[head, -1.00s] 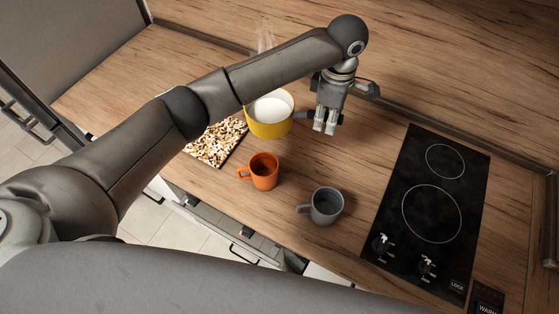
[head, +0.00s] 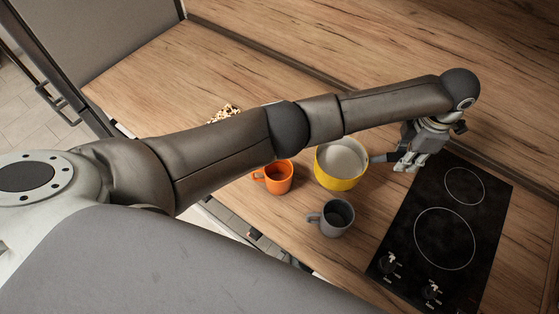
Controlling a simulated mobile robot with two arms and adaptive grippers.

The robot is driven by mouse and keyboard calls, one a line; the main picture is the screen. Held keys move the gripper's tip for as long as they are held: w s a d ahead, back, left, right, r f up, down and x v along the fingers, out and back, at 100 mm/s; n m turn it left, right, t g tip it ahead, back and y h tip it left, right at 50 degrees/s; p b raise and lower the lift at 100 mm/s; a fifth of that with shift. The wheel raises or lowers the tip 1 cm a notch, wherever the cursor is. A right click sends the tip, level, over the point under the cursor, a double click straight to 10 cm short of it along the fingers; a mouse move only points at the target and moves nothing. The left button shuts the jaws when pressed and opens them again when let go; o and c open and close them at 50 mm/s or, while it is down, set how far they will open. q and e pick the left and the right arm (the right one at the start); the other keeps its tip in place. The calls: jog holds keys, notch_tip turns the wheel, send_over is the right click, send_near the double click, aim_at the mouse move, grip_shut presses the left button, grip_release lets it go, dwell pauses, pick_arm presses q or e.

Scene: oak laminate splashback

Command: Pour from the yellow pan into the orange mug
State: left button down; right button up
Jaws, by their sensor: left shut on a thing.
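The yellow pan (head: 338,183) shows in the middle of the head view, with a pale, whitish inside. Its dark handle points right, into my left gripper (head: 403,162), which is shut on it. The pan looks close to level; I cannot tell how far it is above the worktop. The orange mug (head: 276,181) stands upright to the left of the pan, its handle pointing left. My left forearm passes just behind the mug and hides the worktop there. My right gripper is not in view.
A grey mug (head: 333,219) stands on the worktop in front of the pan. A black hob (head: 440,225) lies to the right, below my gripper. The worktop (head: 160,85) is bare at the back left.

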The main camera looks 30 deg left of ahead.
aim_at(387, 154)
pick_arm(q)
jog(key=shift+a+r, duration=0.1)
jog(key=shift+r, duration=0.1)
jog(key=shift+s+a+r+t+h, duration=0.25)
jog(key=shift+a+r+h, duration=0.25)
jog(key=shift+a+r, duration=0.15)
jog(key=shift+s+a+r+t+h, duration=0.25)
jog(key=shift+a+r+h, duration=0.25)
jog(key=shift+a, duration=0.1)
jog(key=shift+s+a, duration=0.1)
jog(key=shift+a, duration=0.25)
jog(key=shift+s+a+r+t+h, duration=0.1)
jog(key=shift+s+a+t+h, duration=0.25)
jog(key=shift+a+h, duration=0.5)
jog(key=shift+s+a+r, duration=0.15)
jog(key=shift+a+r, duration=0.05)
jog(key=shift+a, duration=0.05)
jog(key=shift+a+h, duration=0.1)
jog(key=shift+h, duration=0.15)
jog(key=shift+a+r, duration=0.1)
jog(key=shift+s+a+r, duration=0.15)
jog(key=shift+s+a, duration=0.1)
jog(key=shift+a, duration=0.15)
jog(key=shift+h, duration=0.3)
